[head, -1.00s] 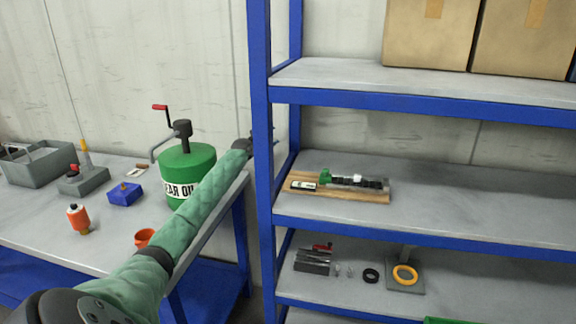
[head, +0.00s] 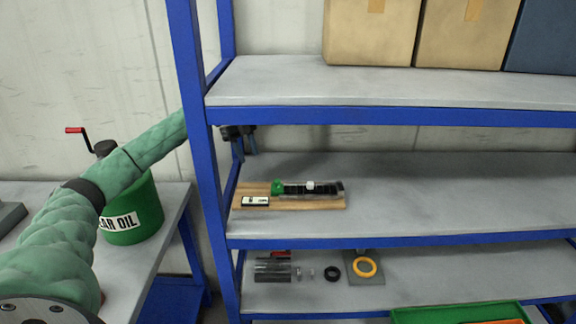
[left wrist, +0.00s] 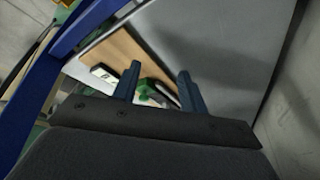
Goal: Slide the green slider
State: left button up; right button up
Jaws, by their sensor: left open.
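The green slider (head: 277,187) sits at the left end of a dark, clear-sided track (head: 312,188) on a wooden board (head: 300,203), on the middle shelf. A small white label plate (head: 256,201) lies on the board in front of it. My left gripper (head: 240,137) is behind the blue shelf post, above and behind the board's left end, apart from the slider. In the left wrist view its two fingers (left wrist: 157,88) are spread and empty, with the green slider (left wrist: 151,92) showing between and beyond them. My right gripper is not in view.
The blue shelf post (head: 196,150) stands in front of my left forearm. The upper shelf (head: 380,90) overhangs the board and carries boxes. The middle shelf is clear right of the board. A green oil drum (head: 132,215) stands on the table at left.

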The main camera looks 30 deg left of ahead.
pick_arm(q)
jog(key=g, duration=0.1)
jog(key=p, duration=0.6)
send_near(276, 180)
jog(key=x, duration=0.4)
jog(key=shift+w+a+f, duration=0.1)
jog(key=shift+a+f, duration=0.05)
jog(key=shift+f, duration=0.15)
jog(key=shift+s+d+f+p, duration=0.2)
jog(key=shift+d+f+p, duration=0.65)
jog(key=shift+f, duration=0.2)
jog(key=shift+d+f, duration=0.1)
jog(key=shift+f, duration=0.4)
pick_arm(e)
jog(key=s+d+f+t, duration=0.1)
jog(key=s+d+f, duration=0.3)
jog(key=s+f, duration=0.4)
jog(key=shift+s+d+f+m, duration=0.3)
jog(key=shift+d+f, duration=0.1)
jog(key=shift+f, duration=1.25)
pick_arm(q)
grip_shut()
